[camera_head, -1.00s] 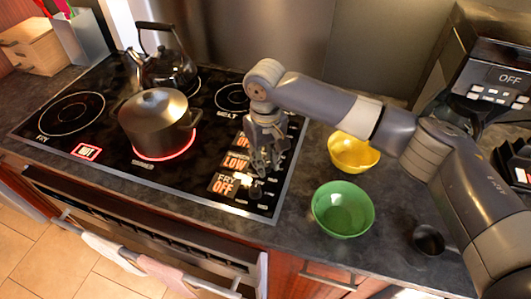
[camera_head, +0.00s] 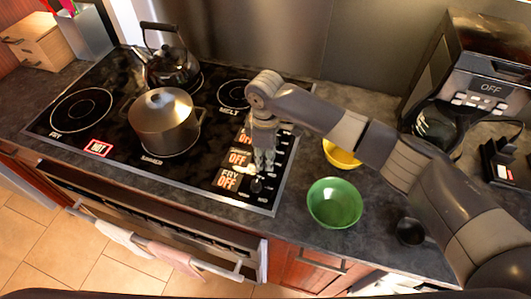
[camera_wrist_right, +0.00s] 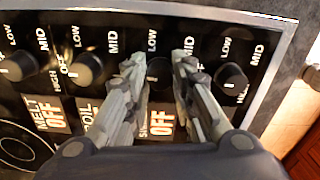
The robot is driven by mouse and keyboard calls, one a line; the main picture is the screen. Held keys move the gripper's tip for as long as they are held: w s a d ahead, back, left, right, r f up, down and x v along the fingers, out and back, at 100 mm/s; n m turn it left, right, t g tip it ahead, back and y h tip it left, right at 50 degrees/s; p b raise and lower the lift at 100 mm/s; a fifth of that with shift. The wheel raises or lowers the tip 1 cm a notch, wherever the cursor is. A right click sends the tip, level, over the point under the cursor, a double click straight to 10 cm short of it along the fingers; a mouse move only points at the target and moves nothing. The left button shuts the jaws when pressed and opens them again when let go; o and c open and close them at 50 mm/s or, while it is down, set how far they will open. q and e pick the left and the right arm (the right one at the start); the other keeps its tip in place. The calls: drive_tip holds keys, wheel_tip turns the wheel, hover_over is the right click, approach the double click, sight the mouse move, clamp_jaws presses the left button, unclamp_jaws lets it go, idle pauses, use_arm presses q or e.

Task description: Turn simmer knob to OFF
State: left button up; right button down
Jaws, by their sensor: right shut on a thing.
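The simmer knob (camera_wrist_right: 158,72) is a dark round knob between the fingers of my right gripper (camera_wrist_right: 158,64) in the right wrist view. The fingers are shut on it and partly cover it. Its display (camera_wrist_right: 161,128) reads OFF, as does the middle label (camera_head: 240,158) in the head view. In the head view my right gripper (camera_head: 264,166) points down at the stove's control panel, hiding the simmer knob. The simmer burner, under the steel pot (camera_head: 165,124), shows no red glow. My left gripper is not in view.
Other knobs flank it: one on the left (camera_wrist_right: 88,69), one on the right (camera_wrist_right: 232,75). A kettle (camera_head: 171,66) stands behind the pot. A red HOT sign (camera_head: 99,148) is lit. Green (camera_head: 335,203) and yellow (camera_head: 341,154) bowls sit right of the stove.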

drive_tip(key=shift+w+a+r+n, duration=0.1)
drive_tip(key=shift+r+n, duration=0.05)
drive_tip(key=shift+n, duration=0.45)
drive_tip(key=c, duration=1.3)
unclamp_jaws()
drive_tip(key=shift+c, duration=0.2)
wheel_tip(320, 180, up, 12)
